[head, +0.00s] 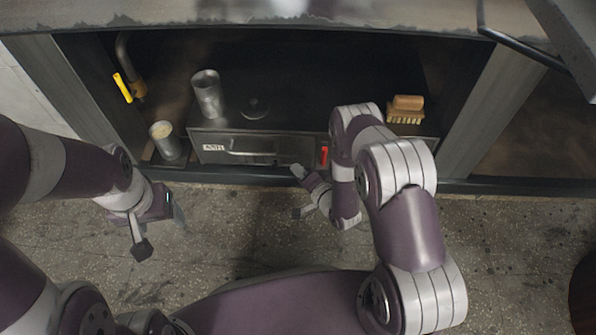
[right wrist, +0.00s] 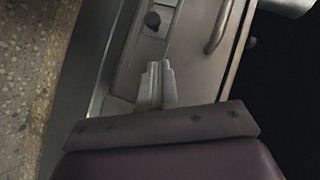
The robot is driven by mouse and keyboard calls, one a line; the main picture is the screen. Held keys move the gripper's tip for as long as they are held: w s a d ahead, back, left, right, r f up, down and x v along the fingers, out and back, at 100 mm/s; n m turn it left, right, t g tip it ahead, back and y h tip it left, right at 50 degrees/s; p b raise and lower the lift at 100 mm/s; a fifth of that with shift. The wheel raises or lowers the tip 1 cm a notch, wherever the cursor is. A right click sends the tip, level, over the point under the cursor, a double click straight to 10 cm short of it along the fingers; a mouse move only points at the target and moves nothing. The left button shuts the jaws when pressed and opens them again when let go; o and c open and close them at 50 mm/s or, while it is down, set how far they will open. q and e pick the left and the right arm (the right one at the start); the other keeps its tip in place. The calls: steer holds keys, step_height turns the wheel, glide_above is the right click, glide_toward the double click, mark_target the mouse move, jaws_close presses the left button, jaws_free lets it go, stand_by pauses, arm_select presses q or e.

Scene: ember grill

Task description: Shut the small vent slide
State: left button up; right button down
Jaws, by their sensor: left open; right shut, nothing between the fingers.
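In the right wrist view a small dark knob (right wrist: 152,20) sits in a recessed strip on the low metal front, beyond my fingertips; it seems to be the vent slide. How far the slide stands open cannot be told. In the head view the metal drawer front (head: 212,148) carries a label and a bar handle (head: 258,154). A red tab (head: 323,155) shows at its right part, beside my right arm. My right gripper (head: 299,172) is shut and empty just in front of the drawer; its closed fingers show in the wrist view (right wrist: 158,68). My left gripper (head: 176,214) is open and empty over the floor.
A metal cup (head: 207,93) and a small dark lid-like piece (head: 254,108) stand above the drawer. A brush (head: 406,109) lies at the right. A filled cup (head: 165,140) and a yellow-handled pipe (head: 122,88) are at the left.

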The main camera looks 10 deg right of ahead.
steer(key=p+v, duration=0.3)
steer(key=v, duration=0.5)
steer(key=shift+s+a, duration=0.15)
steer(key=shift+a, duration=0.05)
